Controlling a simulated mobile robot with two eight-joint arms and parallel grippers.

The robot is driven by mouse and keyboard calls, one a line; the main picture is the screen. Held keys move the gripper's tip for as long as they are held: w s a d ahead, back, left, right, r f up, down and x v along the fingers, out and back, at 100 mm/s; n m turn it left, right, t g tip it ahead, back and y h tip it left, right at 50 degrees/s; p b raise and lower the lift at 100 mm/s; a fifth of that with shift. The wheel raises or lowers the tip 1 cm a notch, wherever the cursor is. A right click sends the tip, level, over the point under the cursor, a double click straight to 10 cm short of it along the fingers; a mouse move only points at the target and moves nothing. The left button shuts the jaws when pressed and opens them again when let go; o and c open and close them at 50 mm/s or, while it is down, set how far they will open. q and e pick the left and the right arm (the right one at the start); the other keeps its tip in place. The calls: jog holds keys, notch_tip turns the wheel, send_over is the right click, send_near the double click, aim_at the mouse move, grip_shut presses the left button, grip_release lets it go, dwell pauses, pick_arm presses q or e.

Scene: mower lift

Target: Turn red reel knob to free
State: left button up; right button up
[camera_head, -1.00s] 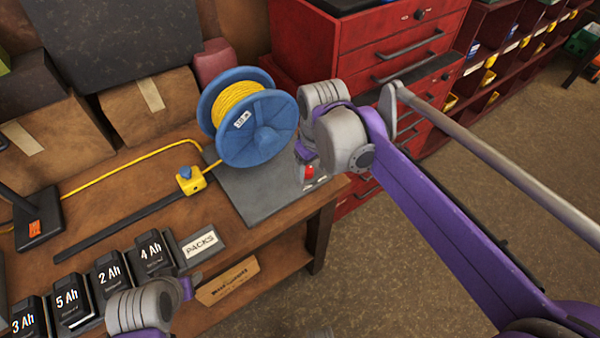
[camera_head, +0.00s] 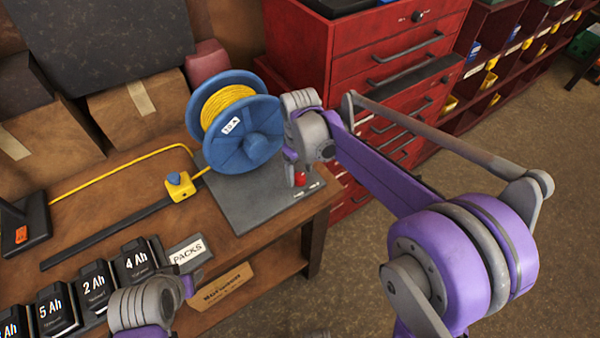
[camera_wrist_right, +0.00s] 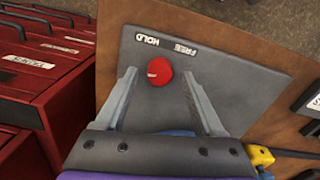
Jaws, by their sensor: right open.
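The red reel knob (camera_wrist_right: 159,72) stands on a grey plate (camera_wrist_right: 225,75) in the right wrist view. A pale mark shows on its left part. The label HOLD (camera_wrist_right: 147,39) is just above it in the picture, and FREE (camera_wrist_right: 185,49) is to the right of HOLD. My right gripper (camera_wrist_right: 159,73) is open, with one finger on each side of the knob and visible gaps. In the head view the knob (camera_head: 299,179) shows just below my right wrist. My left wrist (camera_head: 145,305) is at the bottom left; its jaws cannot be made out.
The blue reel (camera_head: 245,140) with yellow cord stands on the plate beside my right gripper. A yellow block (camera_head: 180,188) sits on the cord. Several black battery packs (camera_head: 95,285) line the bench front. A red drawer cabinet (camera_head: 375,75) is close behind.

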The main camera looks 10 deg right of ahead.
jog(key=shift+f, duration=0.45)
grip_shut()
